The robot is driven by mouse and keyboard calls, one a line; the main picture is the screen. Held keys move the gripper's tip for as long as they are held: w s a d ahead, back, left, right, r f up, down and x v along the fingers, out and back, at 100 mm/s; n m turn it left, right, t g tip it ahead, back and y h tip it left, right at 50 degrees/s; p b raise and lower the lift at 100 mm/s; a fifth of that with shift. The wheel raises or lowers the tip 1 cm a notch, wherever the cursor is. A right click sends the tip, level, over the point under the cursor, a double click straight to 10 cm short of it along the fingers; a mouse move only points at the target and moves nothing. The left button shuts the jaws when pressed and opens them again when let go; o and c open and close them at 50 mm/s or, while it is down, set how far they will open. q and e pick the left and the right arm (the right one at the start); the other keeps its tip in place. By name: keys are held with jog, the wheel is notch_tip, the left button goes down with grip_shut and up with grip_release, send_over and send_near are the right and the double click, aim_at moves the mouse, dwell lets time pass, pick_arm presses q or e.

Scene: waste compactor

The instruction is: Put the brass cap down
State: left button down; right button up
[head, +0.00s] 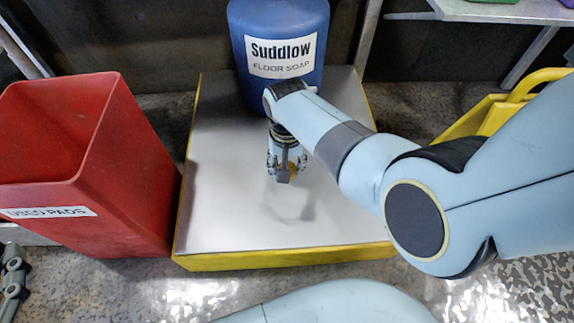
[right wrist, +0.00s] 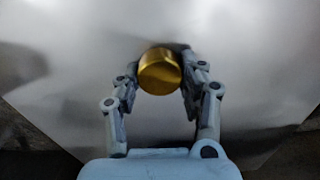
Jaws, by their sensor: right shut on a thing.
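The brass cap (right wrist: 160,72) is a short gold cylinder. In the right wrist view it sits between the fingertips of my right gripper (right wrist: 158,84), which is shut on it. In the head view my right gripper (head: 286,174) points down over the pale top of the yellow-sided platform (head: 225,215). A shadow lies on the top, apart from the fingers, so the cap appears to be held above the surface. Part of my left gripper (head: 12,283) shows at the left edge; its jaws are mostly out of frame.
A blue floor soap container (head: 281,22) stands at the platform's back. A red used pads bin (head: 85,165) stands against its left side. A yellow object (head: 490,115) is at the right, behind my right arm. The platform top's front and left are clear.

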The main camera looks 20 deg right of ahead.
jog(key=o, duration=1.3)
jog(key=shift+f, duration=0.1)
pick_arm(q)
jog(key=shift+w+r, duration=0.15)
jog(key=shift+r, duration=0.1)
jog(key=s+a+f+g+p, duration=0.1)
jog(key=s+f+g+p, duration=0.1)
jog(key=s+f+g, duration=0.4)
pick_arm(e)
notch_tip(320, 180, up, 4)
jog(key=shift+f, duration=0.2)
notch_tip(320, 180, up, 4)
jog(key=p, duration=0.2)
jog(key=shift+w+f+p, duration=0.1)
jog(key=shift+f+p, duration=0.05)
jog(key=shift+p, duration=0.25)
pick_arm(q)
notch_tip(320, 180, up, 7)
jog(key=s+g+y+p, duration=0.1)
jog(key=g+p, duration=0.2)
jog(key=g, duration=0.3)
jog(key=shift+a+n, duration=0.2)
jog(key=shift+n, duration=0.2)
pick_arm(e)
jog(key=shift+r, duration=2.45)
